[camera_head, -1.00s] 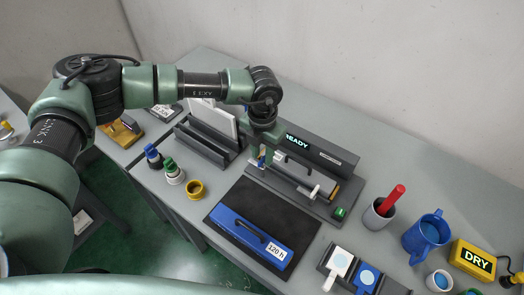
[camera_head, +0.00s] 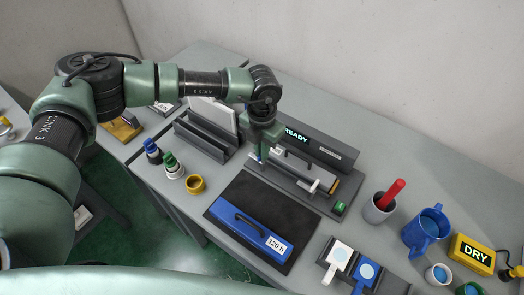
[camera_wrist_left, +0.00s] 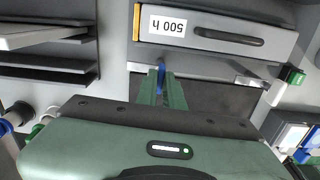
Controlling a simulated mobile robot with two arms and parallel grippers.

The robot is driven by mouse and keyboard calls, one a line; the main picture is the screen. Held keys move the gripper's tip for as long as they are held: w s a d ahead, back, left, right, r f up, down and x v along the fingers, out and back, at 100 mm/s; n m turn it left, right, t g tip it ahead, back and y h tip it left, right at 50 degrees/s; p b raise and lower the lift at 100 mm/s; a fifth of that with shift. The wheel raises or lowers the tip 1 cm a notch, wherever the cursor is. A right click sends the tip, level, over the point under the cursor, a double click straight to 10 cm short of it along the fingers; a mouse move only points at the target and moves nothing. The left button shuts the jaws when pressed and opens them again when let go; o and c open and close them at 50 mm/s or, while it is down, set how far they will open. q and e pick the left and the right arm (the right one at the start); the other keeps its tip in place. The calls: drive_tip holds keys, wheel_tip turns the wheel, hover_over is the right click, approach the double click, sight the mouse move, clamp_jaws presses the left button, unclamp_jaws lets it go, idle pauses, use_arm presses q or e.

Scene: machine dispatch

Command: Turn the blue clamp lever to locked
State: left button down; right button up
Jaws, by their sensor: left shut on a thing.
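The blue clamp lever (camera_wrist_left: 161,74) shows as a narrow blue piece between the fingers of my left gripper (camera_wrist_left: 162,88) in the left wrist view. The gripper is shut on it. Its lower part is hidden by the fingers. In the head view my left gripper (camera_head: 260,152) points down at the left end of the dark fixture with the READY display (camera_head: 297,136). Only a small bit of the blue lever shows there, so its exact angle is hard to tell. A grey block labelled 500 h (camera_wrist_left: 205,32), with a dark handle, lies in the fixture. My right gripper is not in view.
A black mat (camera_head: 285,215) with a blue 120 h block (camera_head: 245,232) lies in front. Bottles (camera_head: 172,166) and a yellow ring (camera_head: 195,184) stand left. A grey cup (camera_head: 377,209) stands right.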

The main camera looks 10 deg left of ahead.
use_arm(q)
drive_tip(key=shift+f+m+b, duration=0.25)
drive_tip(key=shift+m+b, duration=0.05)
drive_tip(key=shift+b, duration=0.1)
drive_tip(key=m+b, duration=1.2)
drive_tip(key=b, duration=0.4)
drive_tip(key=m+b, duration=0.2)
drive_tip(key=shift+r+m, duration=0.1)
drive_tip(key=shift+m, duration=0.2)
drive_tip(key=shift+r+m+b, duration=0.1)
drive_tip(key=shift+m+b, duration=0.55)
drive_tip(key=shift+m, duration=0.45)
drive_tip(key=c, duration=1.5)
unclamp_jaws()
drive_tip(key=shift+c, duration=0.2)
drive_tip(key=shift+r, duration=0.15)
